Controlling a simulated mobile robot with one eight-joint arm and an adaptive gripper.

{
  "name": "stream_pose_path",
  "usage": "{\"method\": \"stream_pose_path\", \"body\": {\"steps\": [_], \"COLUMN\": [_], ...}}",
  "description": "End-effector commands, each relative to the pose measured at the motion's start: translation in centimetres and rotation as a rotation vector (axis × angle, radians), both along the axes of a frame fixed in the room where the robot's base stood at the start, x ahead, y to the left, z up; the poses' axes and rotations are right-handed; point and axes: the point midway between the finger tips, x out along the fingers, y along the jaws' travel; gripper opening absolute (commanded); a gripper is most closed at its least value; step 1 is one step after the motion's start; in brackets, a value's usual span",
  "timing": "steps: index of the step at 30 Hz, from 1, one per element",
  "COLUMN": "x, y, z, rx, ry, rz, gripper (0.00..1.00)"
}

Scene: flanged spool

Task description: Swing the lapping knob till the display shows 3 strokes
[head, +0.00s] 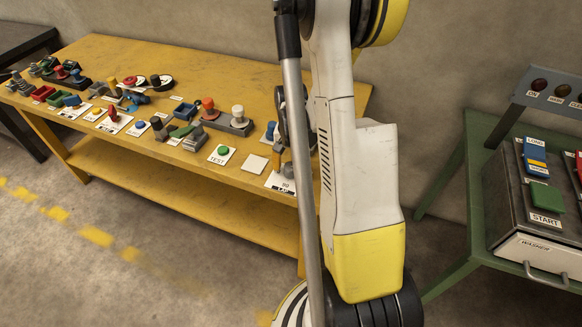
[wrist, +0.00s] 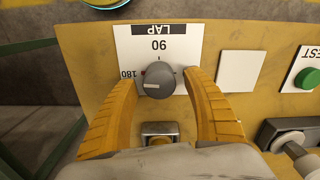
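The lapping knob (wrist: 158,80) is a grey round dial with a pale pointer line, on a white card (wrist: 125,45) marked LAP, 90 and 180. The card shows upside down in the wrist view. The pointer line lies roughly sideways. My gripper (wrist: 161,74) has its two yellow ribbed fingers on either side of the knob, with a small gap at each side, so it looks open. In the head view the knob (head: 288,171) is at the table's right end, beside my arm. No readable stroke display shows; a cyan-rimmed round thing (wrist: 105,4) is cut off at the wrist view's top.
The yellow table (head: 190,65) holds several knobs, levers and buttons. A blank white plate (wrist: 238,71) and a green TEST button (wrist: 308,78) are beside the LAP card. A metal-topped block (wrist: 160,130) sits between my fingers. A green table (head: 470,215) with a START box stands right.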

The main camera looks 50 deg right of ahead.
Motion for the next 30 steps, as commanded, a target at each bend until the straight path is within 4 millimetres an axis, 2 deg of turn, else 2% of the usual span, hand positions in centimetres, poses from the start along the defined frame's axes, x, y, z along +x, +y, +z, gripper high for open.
{"method": "stream_pose_path", "body": {"steps": [1, 5, 6, 20, 30], "x": [0.0, 0.0, 0.0, -0.04, -0.14], "y": [0.0, 0.0, 0.0, 0.0, -0.06], "z": [0.01, 0.02, 0.02, -0.05, -0.12], "rx": [0.0, 0.0, 0.0, 0.0, 0.0], "ry": [0.0, 0.0, 0.0, 0.0, 0.0], "rz": [0.0, 0.0, 0.0, -0.053, -0.297], "gripper": [0.47, 0.08, 0.05, 0.05, 0.05]}}
